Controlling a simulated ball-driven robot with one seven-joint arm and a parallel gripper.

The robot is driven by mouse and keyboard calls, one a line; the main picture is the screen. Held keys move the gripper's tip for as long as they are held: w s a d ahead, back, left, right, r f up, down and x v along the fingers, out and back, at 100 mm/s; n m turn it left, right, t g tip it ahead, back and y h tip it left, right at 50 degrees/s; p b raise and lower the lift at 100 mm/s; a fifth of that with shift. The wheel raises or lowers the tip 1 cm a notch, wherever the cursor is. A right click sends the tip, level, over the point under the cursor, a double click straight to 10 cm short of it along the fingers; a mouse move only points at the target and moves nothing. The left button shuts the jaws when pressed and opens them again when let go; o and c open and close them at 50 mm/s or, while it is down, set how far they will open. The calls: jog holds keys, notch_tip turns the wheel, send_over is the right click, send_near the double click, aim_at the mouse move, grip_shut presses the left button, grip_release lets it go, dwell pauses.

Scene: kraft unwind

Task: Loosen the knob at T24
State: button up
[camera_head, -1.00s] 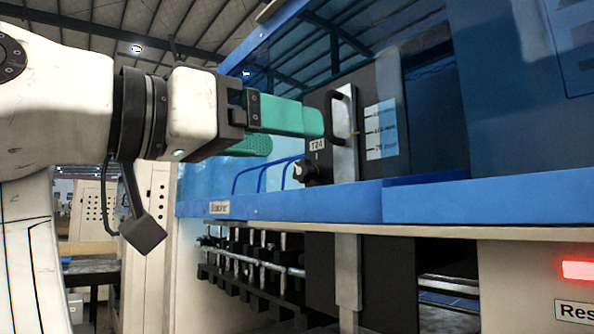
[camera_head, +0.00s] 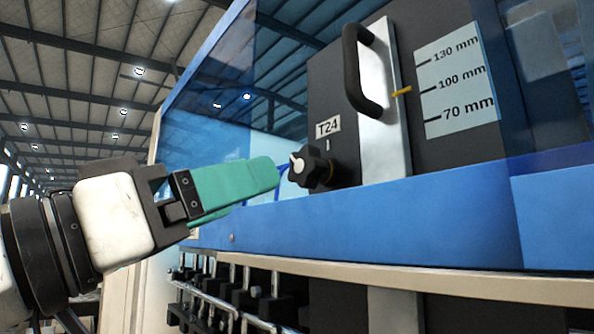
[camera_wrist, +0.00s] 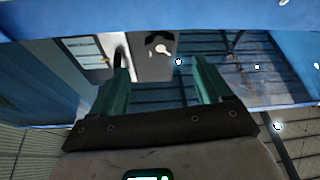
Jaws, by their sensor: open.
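The knob (camera_head: 312,168) is black and lobed with a pale pointer mark on its face. It sits just below the T24 label (camera_head: 328,127) on a dark plate (camera_head: 330,88). My gripper (camera_head: 270,178) has green fingers and is open, just left of the knob in the head view, with its tips pointing toward it. I cannot tell the exact gap. In the wrist view, the knob (camera_wrist: 158,44) shows beyond and between the two open fingers of my gripper (camera_wrist: 160,75). Nothing is between the fingers.
A black handle (camera_head: 362,72) on a metal strip stands right of the knob, beside a scale (camera_head: 458,85) marked 70 to 130 mm with a yellow pointer. A blue ledge (camera_head: 400,225) runs below the knob. Metal rods (camera_head: 230,295) hang under it.

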aim_at(300, 171)
jog(key=p+x, duration=0.3)
jog(key=x, duration=0.5)
jog(key=shift+w+d+r, duration=0.1)
jog(key=shift+w+d, duration=0.15)
jog(key=c, duration=1)
jog(key=shift+s+n+t+y, duration=0.1)
jog(key=shift+n+t+y, duration=0.3)
jog(key=shift+n, duration=0.7)
jog(key=shift+c, duration=0.2)
jog(key=o, duration=1)
jog(key=shift+o, duration=0.2)
